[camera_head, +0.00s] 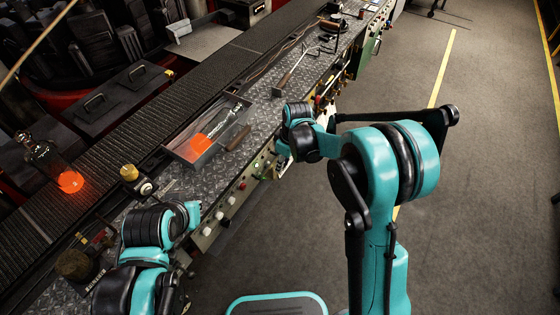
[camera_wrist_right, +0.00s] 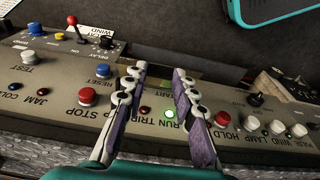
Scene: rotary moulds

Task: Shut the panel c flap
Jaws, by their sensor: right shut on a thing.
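In the right wrist view my right gripper (camera_wrist_right: 160,70) reaches over the control panel (camera_wrist_right: 55,88). Its fingers stand a little apart, with their tips at the panel's outer edge. A dark flat strip (camera_wrist_right: 215,71), which looks like the panel c flap, runs along that edge by the fingertips. The gripper is shut on a thin part there, mostly hidden between the tips. In the head view the right gripper (camera_head: 268,170) is small beside the panel's side. I cannot read a panel letter. My left arm is at lower left; its fingers do not show.
Buttons and lamps flank the fingers, including a red button (camera_wrist_right: 87,96) and a lit green lamp (camera_wrist_right: 169,114). Grey floor (camera_head: 475,180) is open at right.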

